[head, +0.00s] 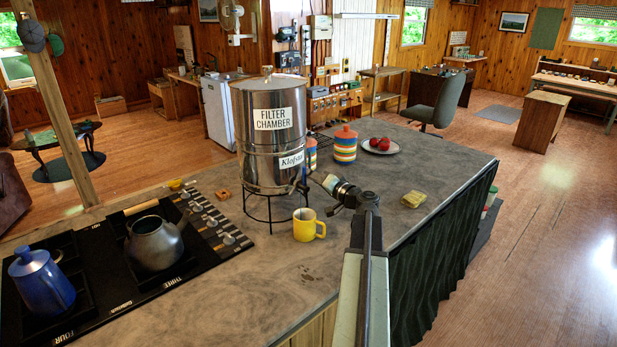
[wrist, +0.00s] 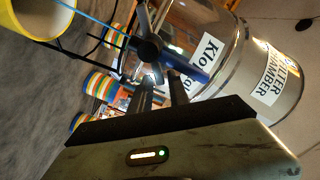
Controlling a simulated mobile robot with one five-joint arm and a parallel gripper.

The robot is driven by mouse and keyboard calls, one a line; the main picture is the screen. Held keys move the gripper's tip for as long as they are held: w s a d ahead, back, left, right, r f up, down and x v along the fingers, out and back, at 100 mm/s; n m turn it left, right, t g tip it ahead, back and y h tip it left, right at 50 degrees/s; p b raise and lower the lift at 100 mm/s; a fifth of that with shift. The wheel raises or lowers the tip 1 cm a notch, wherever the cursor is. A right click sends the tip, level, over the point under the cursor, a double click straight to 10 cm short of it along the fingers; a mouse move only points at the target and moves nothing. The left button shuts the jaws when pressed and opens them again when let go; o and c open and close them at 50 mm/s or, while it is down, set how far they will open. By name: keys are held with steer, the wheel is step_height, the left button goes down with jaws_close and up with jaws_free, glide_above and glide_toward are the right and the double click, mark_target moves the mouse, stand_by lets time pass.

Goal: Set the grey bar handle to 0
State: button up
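The steel filter chamber (head: 268,150) stands on a black wire stand on the counter, with a tap low on its right side. In the wrist view the tap's dark hub with grey bar-like arms (wrist: 149,48) is just beyond my fingertips. I cannot read a scale or tell the handle's setting. My gripper (wrist: 160,80) has its two dark fingers apart, pointing at the hub. Whether they touch a bar is unclear. A thin blue stream (wrist: 90,20) runs from the tap towards the yellow mug (head: 307,226).
The stove (head: 100,285) with a grey kettle (head: 155,243) and blue pot (head: 40,282) is at left. Striped jars (head: 345,150) and a plate of red fruit (head: 380,146) stand behind my gripper. A yellow sponge (head: 414,199) lies at right. The counter's front middle is clear.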

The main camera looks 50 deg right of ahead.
steer(key=shift+w+d, duration=0.15)
steer(key=shift+w, duration=0.2)
